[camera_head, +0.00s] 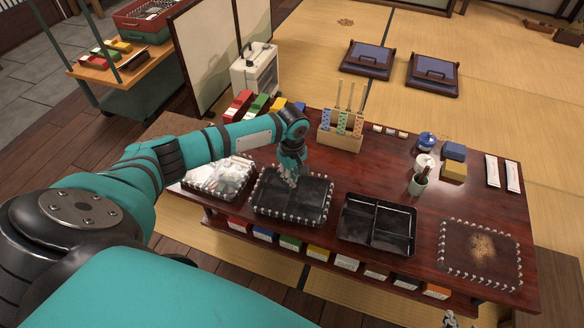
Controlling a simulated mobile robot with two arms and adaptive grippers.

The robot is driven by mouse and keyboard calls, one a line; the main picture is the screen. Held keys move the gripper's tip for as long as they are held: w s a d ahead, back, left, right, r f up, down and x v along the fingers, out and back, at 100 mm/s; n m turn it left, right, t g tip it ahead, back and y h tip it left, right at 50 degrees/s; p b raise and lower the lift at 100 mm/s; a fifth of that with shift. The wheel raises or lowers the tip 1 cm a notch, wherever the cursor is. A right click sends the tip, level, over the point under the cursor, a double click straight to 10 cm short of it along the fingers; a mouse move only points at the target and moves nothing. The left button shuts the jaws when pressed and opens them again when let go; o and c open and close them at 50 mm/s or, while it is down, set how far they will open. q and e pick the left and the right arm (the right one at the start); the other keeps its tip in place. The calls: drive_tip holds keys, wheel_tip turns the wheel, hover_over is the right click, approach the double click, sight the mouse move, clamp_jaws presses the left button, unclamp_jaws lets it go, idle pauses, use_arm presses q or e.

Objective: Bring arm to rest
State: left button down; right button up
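My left arm reaches in from the left over the low table. My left gripper (288,178) points down at the far edge of a black tray (300,207) with a beaded rim. Its fingers are small and grey, and I cannot tell whether they touch the tray or how far apart they are. Nothing is clearly seen between them. A small grey metal part at the bottom edge looks like the tip of my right gripper (450,319); the rest is out of frame.
A folding screen (208,60) stands behind.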

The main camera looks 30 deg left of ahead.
use_arm(q)
drive_tip(key=shift+r+p, duration=0.4)
drive_tip(key=shift+p, duration=0.1)
use_arm(e)
drive_tip(key=s+d+f+g, duration=0.1)
drive_tip(key=s+f+g, duration=0.1)
drive_tip(key=s, duration=0.3)
drive_tip(key=shift+s+d+g+h, duration=0.2)
drive_tip(key=shift+d+g+h, duration=0.15)
drive_tip(key=shift+g, duration=0.25)
